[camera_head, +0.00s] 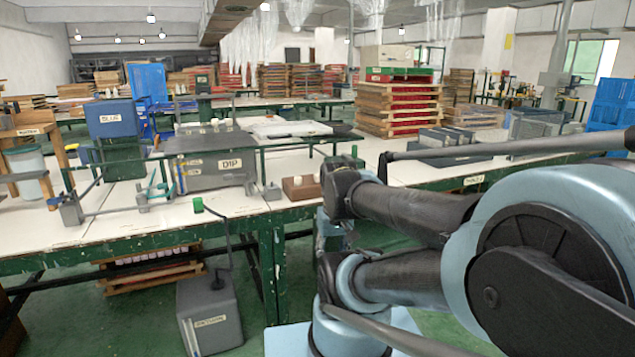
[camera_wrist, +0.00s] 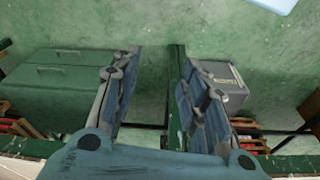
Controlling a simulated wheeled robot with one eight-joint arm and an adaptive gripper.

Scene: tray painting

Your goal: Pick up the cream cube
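I cannot make out a cream cube with certainty. In the head view a small pale spot (camera_head: 297,180) shows on a brown block (camera_head: 302,189) near the front edge of the white-topped table, too small to identify. My gripper (camera_wrist: 155,65) shows in the wrist view with its two fingers apart and nothing between them. Beyond the fingers are green floor and a dark green table beam. No cream cube shows in the wrist view. In the head view my arm reaches toward the table's front edge, and I cannot make out the fingers there.
The green-framed table (camera_head: 110,230) carries a grey DIP box (camera_head: 215,180), a blue box (camera_head: 110,118) and a low rail. A grey container (camera_head: 210,310) stands on the floor before it; the wrist view shows a grey box (camera_wrist: 222,85) and a green cabinet (camera_wrist: 60,90).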

